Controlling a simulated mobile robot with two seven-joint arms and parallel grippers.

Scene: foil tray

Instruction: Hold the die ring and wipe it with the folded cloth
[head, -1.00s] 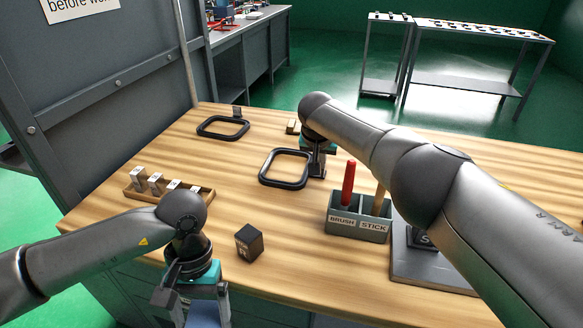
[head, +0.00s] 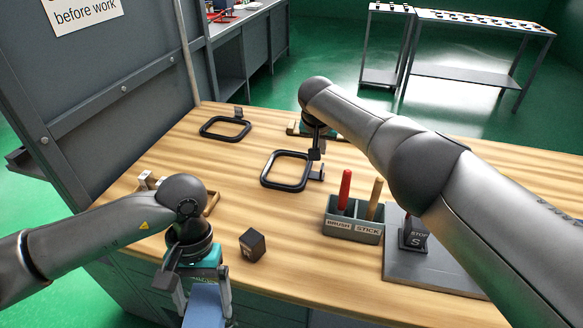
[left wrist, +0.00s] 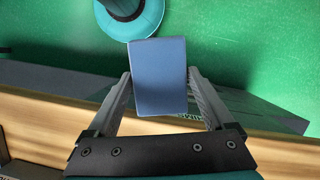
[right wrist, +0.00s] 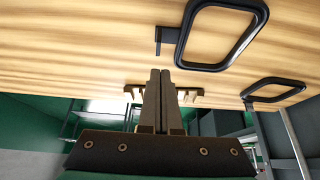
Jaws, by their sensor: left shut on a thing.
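Two black rounded-square rings lie flat on the wooden bench; I cannot tell which is the die ring. The nearer ring (head: 286,186) has a small tab at its right side and shows large in the right wrist view (right wrist: 262,32). The farther ring (head: 225,136) lies to the back left. My right gripper (head: 316,150) is above the nearer ring's tab, apart from it; its fingers look closed together with nothing visible between them (right wrist: 160,72). My left gripper (head: 203,284) is shut on the blue folded cloth (left wrist: 160,85), in front of the bench edge.
A dark cube (head: 252,244) stands near the front edge. A grey plate (head: 428,270) carries a STOP block. A wooden rack (head: 210,203) is partly hidden behind my left arm.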

